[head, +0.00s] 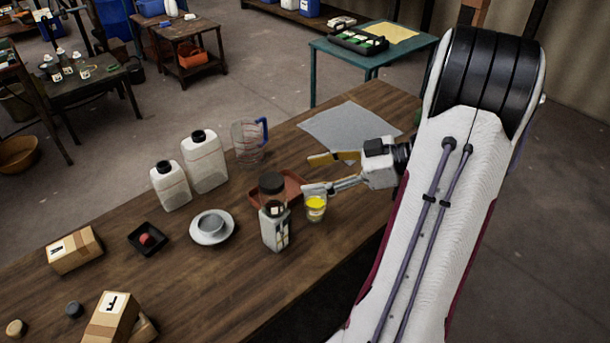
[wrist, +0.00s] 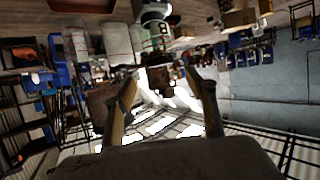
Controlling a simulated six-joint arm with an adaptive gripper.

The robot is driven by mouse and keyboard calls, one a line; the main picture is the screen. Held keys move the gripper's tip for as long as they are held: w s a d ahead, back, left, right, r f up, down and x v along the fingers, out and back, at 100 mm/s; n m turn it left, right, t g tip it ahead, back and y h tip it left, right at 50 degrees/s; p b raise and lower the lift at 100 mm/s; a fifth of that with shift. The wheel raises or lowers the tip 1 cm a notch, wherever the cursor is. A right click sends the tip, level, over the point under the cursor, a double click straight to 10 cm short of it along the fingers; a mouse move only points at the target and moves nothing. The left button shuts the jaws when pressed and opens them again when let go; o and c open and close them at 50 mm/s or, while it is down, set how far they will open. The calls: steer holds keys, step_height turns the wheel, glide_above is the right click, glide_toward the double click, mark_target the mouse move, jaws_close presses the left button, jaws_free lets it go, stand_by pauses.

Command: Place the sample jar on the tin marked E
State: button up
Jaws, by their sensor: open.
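The sample jar (head: 273,192), dark with a broad black lid, appears to stand upright on a pale tin (head: 275,234) near the table's middle. In the wrist view, which is upside down, the jar (wrist: 160,78) shows between the fingers, with the tin (wrist: 152,12) above it in the picture. The tin's dark mark looks like a B or an E; I cannot read it surely. My gripper (head: 318,173) is open and empty, to the right of the jar and pointing at it. Its fingers appear clear of the jar.
A reddish tray (head: 292,181) lies behind the jar. A grey mat (head: 345,123) is bare.

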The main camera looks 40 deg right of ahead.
steer(key=shift+s+d+r, duration=0.1)
steer(key=shift+s+d, duration=0.15)
steer(key=shift+s, duration=0.05)
stand_by(0.5)
steer(key=w+r+t+h, duration=0.1)
steer(key=w+r+h, duration=0.3)
steer(key=w, duration=0.4)
steer(key=w+a+r+m+t+h, duration=0.1)
steer(key=w+r+m+h, duration=0.15)
steer(key=r+h, duration=0.3)
steer(key=w+a+r+m+h, duration=0.1)
steer(key=r+m+h, duration=0.25)
steer(key=r, duration=0.35)
steer(key=s+a+f+m+g+y, duration=0.1)
steer(key=s+a+f+g+y, duration=0.1)
steer(key=s+a, duration=1)
steer(key=s+a+f+g+y, duration=0.2)
steer(key=s+a+f+g, duration=0.3)
steer(key=s+a, duration=0.7)
step_height(320, 180, down, 2)
steer(key=shift+s+f+m, duration=0.1)
steer(key=shift+s+m, duration=0.1)
steer(key=shift+m, duration=0.2)
